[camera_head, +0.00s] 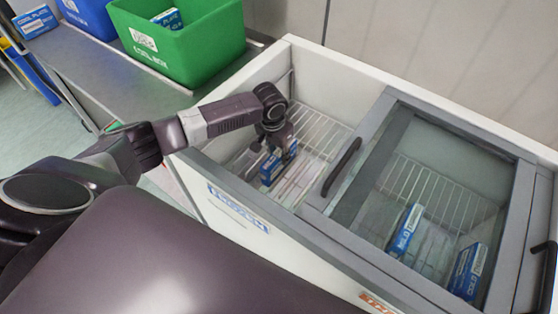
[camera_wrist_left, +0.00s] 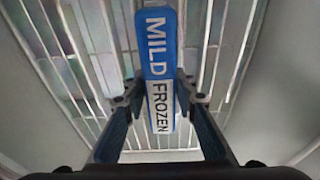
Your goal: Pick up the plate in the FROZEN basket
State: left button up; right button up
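The plate, a blue and white block (camera_head: 272,168) lettered MILD FROZEN, is in the open left section of the white chest freezer, whose front label (camera_head: 238,208) appears to read FROZEN. It also shows in the left wrist view (camera_wrist_left: 158,60), over wire bars. My left gripper (camera_head: 275,150) reaches down into this section at the plate. In the left wrist view its fingertips (camera_wrist_left: 160,92) are on both sides of the plate, very close to it. I cannot tell whether they press on it. My right gripper is not in view.
A grey-framed glass lid (camera_head: 440,190) with a dark handle (camera_head: 342,166) covers the right section, where blue blocks (camera_head: 405,230) (camera_head: 467,270) lie. A green tote (camera_head: 185,45), a blue tote (camera_head: 90,15) and another blue block (camera_head: 36,22) stand on the counter at upper left.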

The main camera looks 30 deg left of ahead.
pick_arm(q)
grip_shut()
jog(key=shift+w+r, duration=0.1)
jog(key=shift+r, duration=0.1)
